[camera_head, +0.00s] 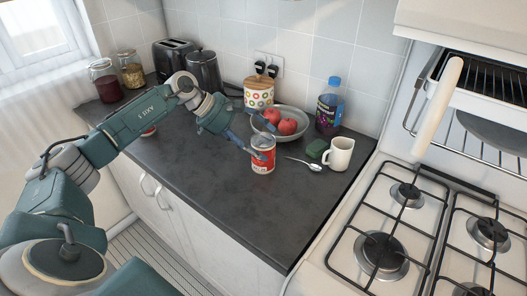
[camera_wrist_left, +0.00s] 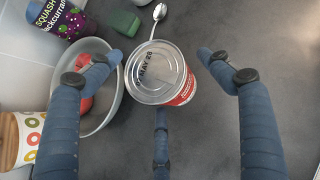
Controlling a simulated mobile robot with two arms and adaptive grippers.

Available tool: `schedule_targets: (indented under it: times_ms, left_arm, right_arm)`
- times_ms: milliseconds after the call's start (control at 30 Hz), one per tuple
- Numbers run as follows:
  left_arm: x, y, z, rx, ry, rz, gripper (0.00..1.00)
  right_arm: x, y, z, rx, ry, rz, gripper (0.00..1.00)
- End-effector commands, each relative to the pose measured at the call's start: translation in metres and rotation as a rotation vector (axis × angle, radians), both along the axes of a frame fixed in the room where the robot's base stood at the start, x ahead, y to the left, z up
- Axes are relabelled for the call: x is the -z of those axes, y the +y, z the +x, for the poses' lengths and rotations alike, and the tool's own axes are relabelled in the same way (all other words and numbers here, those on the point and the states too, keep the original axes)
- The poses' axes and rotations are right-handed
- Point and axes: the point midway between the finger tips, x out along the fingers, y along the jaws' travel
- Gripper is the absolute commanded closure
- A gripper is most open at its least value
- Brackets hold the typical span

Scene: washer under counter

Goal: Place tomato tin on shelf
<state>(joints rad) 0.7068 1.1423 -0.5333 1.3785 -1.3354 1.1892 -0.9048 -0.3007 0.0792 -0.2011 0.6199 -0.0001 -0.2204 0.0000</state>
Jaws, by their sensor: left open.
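The tomato tin (camera_head: 263,155) is red and white and stands upright on the dark counter, in front of the bowl. In the left wrist view its silver lid (camera_wrist_left: 155,72) faces me, with printed date text on it. My left gripper (camera_head: 256,137) is at the tin, coming from the left and behind. In the left wrist view my left gripper (camera_wrist_left: 160,68) is open, with fingers spread on both sides of the tin and a third finger below it. The side fingers look apart from the tin. No shelf can be made out clearly. My right gripper is not in view.
A grey bowl (camera_head: 299,116) with red fruit is close behind the tin. A squash bottle (camera_head: 329,104), white mug (camera_head: 339,154), green sponge (camera_head: 317,148) and spoon (camera_head: 304,163) are nearby. The gas hob (camera_head: 380,255) is at right. The counter's front left is clear.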

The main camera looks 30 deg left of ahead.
Motion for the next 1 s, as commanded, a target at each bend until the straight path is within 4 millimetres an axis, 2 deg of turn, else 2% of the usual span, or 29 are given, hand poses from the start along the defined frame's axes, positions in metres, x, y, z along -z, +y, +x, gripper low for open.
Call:
schedule_targets:
  times_ms: [100,467,800,1000]
  left_arm:
    - [0.0,0.0,0.0,0.0,0.001,0.001,0.21]
    - [0.003,0.0,-0.002,0.002,0.006,0.0,0.92]
    - [0.0,-0.001,-0.002,0.004,0.009,-0.002,0.94]
    - [-0.021,-0.001,-0.001,0.002,0.002,-0.001,1.0]
  right_arm:
    - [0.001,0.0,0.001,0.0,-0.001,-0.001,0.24]
    - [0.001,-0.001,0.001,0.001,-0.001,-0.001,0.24]
    - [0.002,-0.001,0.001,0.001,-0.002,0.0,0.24]
    - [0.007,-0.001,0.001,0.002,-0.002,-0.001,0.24]
